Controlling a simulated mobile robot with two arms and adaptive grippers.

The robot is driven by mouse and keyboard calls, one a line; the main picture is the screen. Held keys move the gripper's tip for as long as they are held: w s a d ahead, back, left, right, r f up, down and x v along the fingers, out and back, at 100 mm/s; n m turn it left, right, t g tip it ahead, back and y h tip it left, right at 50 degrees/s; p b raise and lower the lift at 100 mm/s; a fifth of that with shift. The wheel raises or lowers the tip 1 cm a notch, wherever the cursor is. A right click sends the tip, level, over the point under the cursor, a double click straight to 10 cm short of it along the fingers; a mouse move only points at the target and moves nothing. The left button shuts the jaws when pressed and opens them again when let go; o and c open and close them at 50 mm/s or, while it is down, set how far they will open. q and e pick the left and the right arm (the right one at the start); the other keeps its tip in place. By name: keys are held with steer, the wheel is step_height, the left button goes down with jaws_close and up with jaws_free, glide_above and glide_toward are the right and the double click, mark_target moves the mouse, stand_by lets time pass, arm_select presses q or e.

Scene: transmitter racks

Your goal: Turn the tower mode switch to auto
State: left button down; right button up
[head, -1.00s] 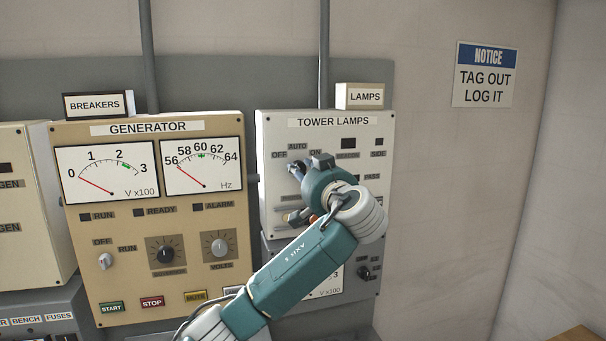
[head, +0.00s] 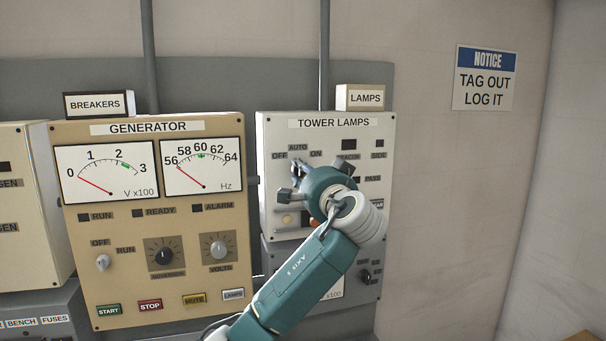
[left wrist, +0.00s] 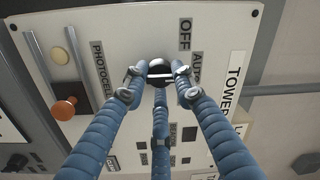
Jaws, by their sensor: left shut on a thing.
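The tower mode switch is a round dark knob (left wrist: 160,66) on the white TOWER LAMPS panel (head: 268,135). The OFF label (left wrist: 185,34) and the AUTO label (left wrist: 196,66) are beside it in the left wrist view. My left gripper (left wrist: 158,76) is shut on the knob, its blue fingers around it. In the head view the left gripper (head: 297,178) is at the panel, below the AUTO label (head: 298,147), and mostly hides the knob. I cannot tell for sure which mark the knob points to. My right gripper is not in view.
The tan GENERATOR panel (head: 150,290) stands to the left. The wall right of the lamp panel is clear, with a notice sign (head: 485,78).

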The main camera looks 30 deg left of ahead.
arm_select(q)
steer(key=shift+m, duration=0.3)
stand_by(0.4)
steer(key=c, duration=1.4)
jaws_free()
steer(key=shift+d, duration=0.1)
steer(key=shift+d, duration=0.1)
steer(key=v, duration=1.2)
steer(key=shift+f, duration=0.15)
